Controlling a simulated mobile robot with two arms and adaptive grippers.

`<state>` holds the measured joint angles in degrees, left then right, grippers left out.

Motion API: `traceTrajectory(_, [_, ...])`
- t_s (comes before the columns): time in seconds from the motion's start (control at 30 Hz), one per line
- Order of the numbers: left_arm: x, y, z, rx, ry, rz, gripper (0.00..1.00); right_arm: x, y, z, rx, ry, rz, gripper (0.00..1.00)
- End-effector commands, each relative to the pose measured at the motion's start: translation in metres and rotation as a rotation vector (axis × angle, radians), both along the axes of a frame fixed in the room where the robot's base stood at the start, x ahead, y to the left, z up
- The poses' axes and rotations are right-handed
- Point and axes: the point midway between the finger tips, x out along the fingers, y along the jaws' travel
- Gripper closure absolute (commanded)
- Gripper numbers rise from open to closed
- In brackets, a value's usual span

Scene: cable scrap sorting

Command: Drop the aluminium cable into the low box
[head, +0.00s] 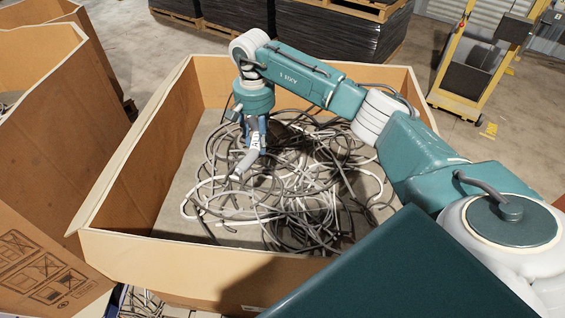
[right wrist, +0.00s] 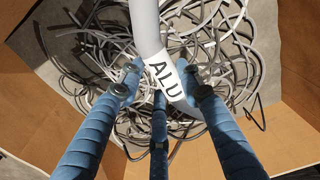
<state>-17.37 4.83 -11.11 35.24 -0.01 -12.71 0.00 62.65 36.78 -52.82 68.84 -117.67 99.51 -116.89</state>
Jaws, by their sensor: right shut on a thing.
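The aluminium cable is a short, thick grey piece (head: 245,164) with a white label. In the right wrist view the cable (right wrist: 147,25) shows the letters ALU on its label. My right gripper (head: 257,136) is shut around it at the label; its blue fingers (right wrist: 162,80) show on both sides of the cable. The gripper points down inside the outline of the low box (head: 195,262), an open tan box, above the cables in it. The cable looks held above the heap, but its exact height is hard to tell. My left gripper is out of view.
A tangled heap of grey and white cables (head: 300,205) covers much of the box floor. Taller tan boxes (head: 50,110) stand at the left. Black wrapped pallets (head: 340,35) and a yellow-framed cart (head: 470,65) stand behind, with clear floor between.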

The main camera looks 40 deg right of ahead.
Motion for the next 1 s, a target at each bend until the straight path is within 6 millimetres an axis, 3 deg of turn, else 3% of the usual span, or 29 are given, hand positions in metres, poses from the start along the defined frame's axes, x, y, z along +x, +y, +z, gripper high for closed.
traceTrajectory(0.5, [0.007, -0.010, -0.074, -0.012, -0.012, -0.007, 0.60, 0.000, 0.000, -0.134, 0.003, 0.002, -0.006, 0.99])
traceTrajectory(0.87, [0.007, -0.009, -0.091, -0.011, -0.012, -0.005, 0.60, 0.000, -0.001, -0.166, 0.001, -0.001, -0.005, 0.99])
traceTrajectory(1.0, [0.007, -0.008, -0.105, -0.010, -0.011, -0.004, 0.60, 0.000, 0.000, -0.190, 0.002, 0.001, -0.005, 0.99])
